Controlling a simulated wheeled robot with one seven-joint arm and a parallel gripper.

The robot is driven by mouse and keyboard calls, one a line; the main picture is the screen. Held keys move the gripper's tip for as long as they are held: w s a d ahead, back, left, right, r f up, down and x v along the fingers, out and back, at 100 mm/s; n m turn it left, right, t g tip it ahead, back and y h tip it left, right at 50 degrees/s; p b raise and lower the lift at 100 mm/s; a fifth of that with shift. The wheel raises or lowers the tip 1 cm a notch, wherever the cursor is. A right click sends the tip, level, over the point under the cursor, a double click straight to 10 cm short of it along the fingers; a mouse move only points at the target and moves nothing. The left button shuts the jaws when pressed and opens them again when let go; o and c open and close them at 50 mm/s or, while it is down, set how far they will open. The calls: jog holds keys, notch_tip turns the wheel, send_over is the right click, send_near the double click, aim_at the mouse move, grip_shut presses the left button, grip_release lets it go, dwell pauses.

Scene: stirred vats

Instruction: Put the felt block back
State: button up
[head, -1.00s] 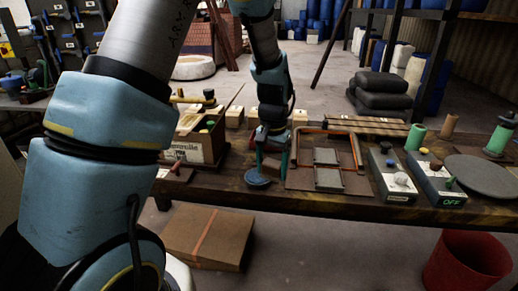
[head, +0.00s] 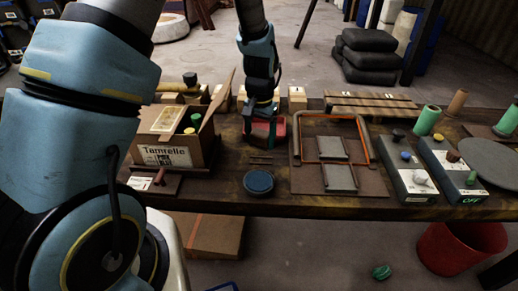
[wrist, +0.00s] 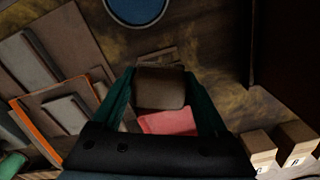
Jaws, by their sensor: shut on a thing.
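The felt block (wrist: 160,87) looks like a brown block with rounded edges, clamped between my gripper's two green fingers in the wrist view. My gripper (head: 262,144) is shut on it over the bench in the head view, behind a pair of thin wooden strips (head: 261,160). These strips also show just beyond the block in the wrist view (wrist: 157,57). The block's underside is hidden, and its height above the bench is hard to tell. In the head view the fingers largely hide it.
A blue round disc (head: 259,182) lies in front of the strips. A red object (head: 278,128) is behind my gripper. An open carton (head: 172,148) stands left; a brown board with an orange frame (head: 312,182) lies right. Switch boxes (head: 408,178) stand farther right.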

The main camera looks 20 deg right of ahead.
jog(key=p, duration=0.1)
send_over(260, 162)
notch_tip(260, 162, down, 5)
jog(key=shift+r, duration=0.1)
jog(key=shift+f, duration=0.2)
jog(key=shift+f+b, duration=0.3)
jog(key=shift+f, duration=0.15)
jog(key=o, duration=1.5)
jog(key=shift+r, duration=0.1)
jog(key=shift+r, duration=0.1)
